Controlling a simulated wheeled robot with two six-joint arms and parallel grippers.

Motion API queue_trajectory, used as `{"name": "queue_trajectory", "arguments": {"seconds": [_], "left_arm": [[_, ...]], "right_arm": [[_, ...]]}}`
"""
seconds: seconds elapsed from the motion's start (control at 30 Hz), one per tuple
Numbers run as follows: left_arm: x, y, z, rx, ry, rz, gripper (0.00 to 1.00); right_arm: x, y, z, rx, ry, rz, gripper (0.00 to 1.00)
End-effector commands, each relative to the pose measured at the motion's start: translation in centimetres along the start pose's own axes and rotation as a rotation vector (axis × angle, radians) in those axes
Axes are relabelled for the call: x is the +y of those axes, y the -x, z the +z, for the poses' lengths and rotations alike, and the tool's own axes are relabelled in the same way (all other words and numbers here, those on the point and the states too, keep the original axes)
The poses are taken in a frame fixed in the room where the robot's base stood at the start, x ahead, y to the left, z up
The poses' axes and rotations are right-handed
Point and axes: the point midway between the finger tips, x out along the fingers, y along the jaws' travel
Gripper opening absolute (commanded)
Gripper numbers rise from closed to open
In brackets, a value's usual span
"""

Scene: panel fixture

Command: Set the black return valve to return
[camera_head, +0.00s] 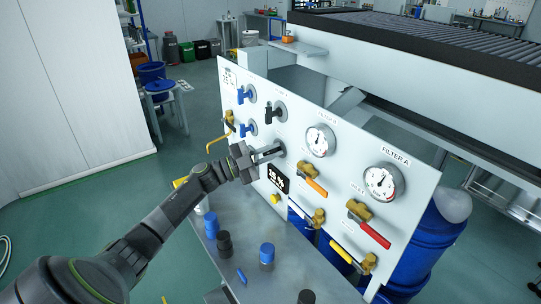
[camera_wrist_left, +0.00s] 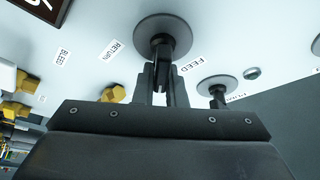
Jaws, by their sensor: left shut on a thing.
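The black return valve shows on the white panel (camera_head: 325,190) in the head view, its round base (camera_head: 281,146) partly hidden by my left gripper (camera_head: 267,153). In the left wrist view the valve (camera_wrist_left: 158,32) has a dark round base and a black handle. The handle lies between the two fingers of my left gripper (camera_wrist_left: 163,85), which is shut on it. The handle points toward the gripper, with the RETURN label (camera_wrist_left: 112,51) to its left and the FEED label (camera_wrist_left: 191,65) to its right. My right gripper is not in view.
Another black valve (camera_head: 280,111) sits above on the panel, with blue-handled valves to its left. Two gauges (camera_head: 320,140) and yellow-, orange- and red-handled valves are to the right. A grey shelf (camera_head: 295,270) below holds several blue and black parts.

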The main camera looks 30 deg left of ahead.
Motion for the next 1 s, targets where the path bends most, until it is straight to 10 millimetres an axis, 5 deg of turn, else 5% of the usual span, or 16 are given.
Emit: {"name": "queue_trajectory", "arguments": {"seconds": [0.5, 1.0], "left_arm": [[1.0, 0.1, 0.3, 0.000, -0.433, 0.181, 0.00], [1.3, 0.2, 0.4, 0.000, -0.643, 0.268, 0.00]], "right_arm": [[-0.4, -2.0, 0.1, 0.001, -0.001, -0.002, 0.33], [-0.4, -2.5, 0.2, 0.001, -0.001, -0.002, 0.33]]}}
